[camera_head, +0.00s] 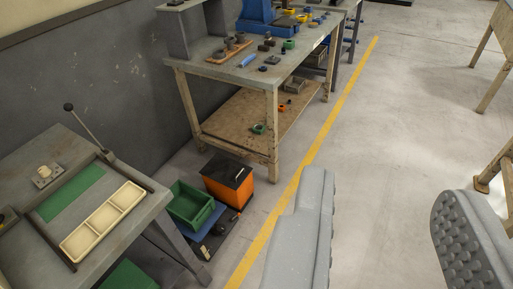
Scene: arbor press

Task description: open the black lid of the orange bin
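The orange bin (226,191) stands on the floor left of the picture's middle, beside the front leg of the wooden-legged workbench. Its black lid (226,169) lies flat on top and looks closed. A small pale strip, perhaps a handle, shows on the lid's right part. My gripper (390,225) is open and empty, with two grey fingers wide apart in the lower right. The right finger shows a studded inner pad. The bin is left of and beyond my left finger, apart from it.
A green crate (183,206) stands just left of the bin. A bench (137,225) with a cream tray (104,219) is at the lower left. The workbench (208,75) behind carries small parts. Floor right of the yellow line (318,143) is largely clear; wooden legs stand at far right.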

